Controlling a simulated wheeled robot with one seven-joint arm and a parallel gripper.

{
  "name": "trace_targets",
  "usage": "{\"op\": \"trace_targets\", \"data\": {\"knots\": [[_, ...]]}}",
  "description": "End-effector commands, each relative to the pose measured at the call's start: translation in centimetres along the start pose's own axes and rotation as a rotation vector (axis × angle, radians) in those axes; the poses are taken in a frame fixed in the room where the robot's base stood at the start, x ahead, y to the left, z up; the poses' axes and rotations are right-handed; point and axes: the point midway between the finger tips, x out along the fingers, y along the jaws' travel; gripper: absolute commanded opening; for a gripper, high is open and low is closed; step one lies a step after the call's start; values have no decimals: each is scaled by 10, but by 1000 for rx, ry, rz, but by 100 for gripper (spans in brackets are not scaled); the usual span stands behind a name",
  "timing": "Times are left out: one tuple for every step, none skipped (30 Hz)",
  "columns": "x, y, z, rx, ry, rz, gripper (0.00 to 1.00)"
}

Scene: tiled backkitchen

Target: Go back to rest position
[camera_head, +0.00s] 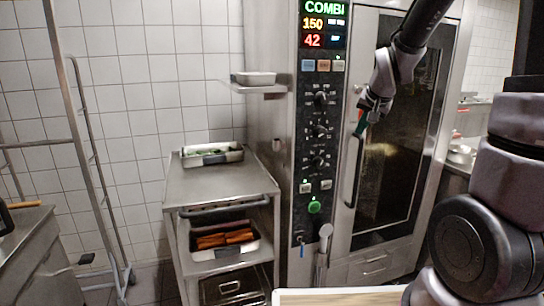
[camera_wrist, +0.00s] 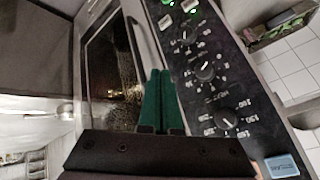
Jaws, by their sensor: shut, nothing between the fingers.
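My gripper (camera_head: 361,122) is in front of the combi oven, near the border between its control panel and glass door in the head view. Its green fingers (camera_wrist: 160,101) lie side by side in the wrist view, shut with nothing between them. The combi oven's control panel (camera_head: 319,185) has lit red, yellow and green digits, several black knobs and a round green button. The oven door (camera_head: 398,130) looks closed, with a vertical handle (camera_head: 353,170) just below my gripper. I cannot tell whether the fingers touch the oven.
A steel trolley (camera_head: 220,188) stands left of the oven with a tray (camera_head: 211,154) on top and a pan of sausage-like food (camera_head: 224,239) below. A small shelf (camera_head: 260,88) holds a white container. A pale board edge (camera_head: 340,297) is at the bottom. A tall rack (camera_head: 84,150) stands left.

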Motion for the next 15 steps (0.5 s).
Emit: {"op": "trace_targets", "data": {"knots": [[-29,1,1,-1,1,-8,0],[-43,2,4,-3,-4,-10,0],[-61,4,8,-5,-11,-14,0],[-75,5,12,-7,-17,-17,0],[-88,7,17,-11,-23,-20,0],[-106,9,23,-16,-31,-26,0],[-119,11,29,-19,-37,-30,0],[-131,12,35,-23,-44,-35,0],[-148,15,43,-29,-51,-42,0],[-159,17,50,-34,-57,-47,0],[-170,19,57,-38,-64,-52,0],[-183,21,66,-45,-70,-60,0],[-192,22,72,-51,-75,-65,0],[-200,24,79,-55,-81,-71,0],[-209,26,87,-60,-88,-77,0]]}}
